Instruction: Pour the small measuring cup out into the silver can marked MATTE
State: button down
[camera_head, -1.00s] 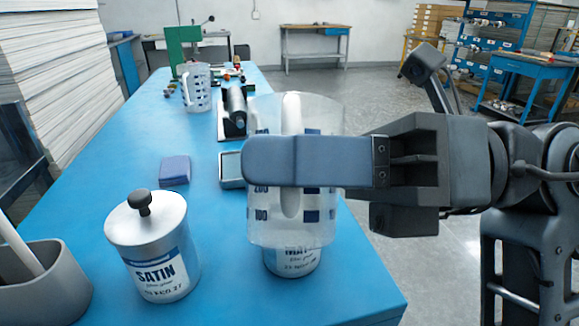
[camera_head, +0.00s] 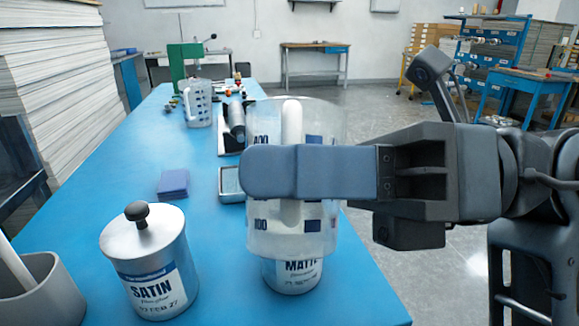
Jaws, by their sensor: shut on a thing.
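The small measuring cup (camera_head: 262,236) is clear, with dark blue scale marks and numbers. My gripper (camera_head: 290,172) is shut on it, with one finger across its near side. The cup looks upright and hangs over the can marked MATTE (camera_head: 291,275). The can's label and lower body show below the cup; its top is hidden behind the cup, so I cannot tell whether the cup touches it. The cup's contents are hard to make out.
A silver can marked SATIN (camera_head: 152,270), with a black-knobbed lid, stands to the left. A grey holder (camera_head: 45,296) is at the lower left. A blue pad (camera_head: 173,184), a small tray (camera_head: 230,184) and another measuring cup (camera_head: 197,104) stand farther back on the blue table (camera_head: 100,185).

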jog(key=shift+f+n+h+b, duration=0.2)
jog(key=shift+n+b, duration=0.6)
jog(key=shift+b, duration=0.5)
jog(key=shift+f+n+h+b, duration=0.15)
jog(key=shift+n+b, duration=0.65)
jog(key=shift+b, duration=0.45)
jog(key=shift+r, duration=0.1)
jog(key=shift+r+p, duration=1.95)
jog(key=shift+r, duration=1)
jog(key=shift+d, duration=0.1)
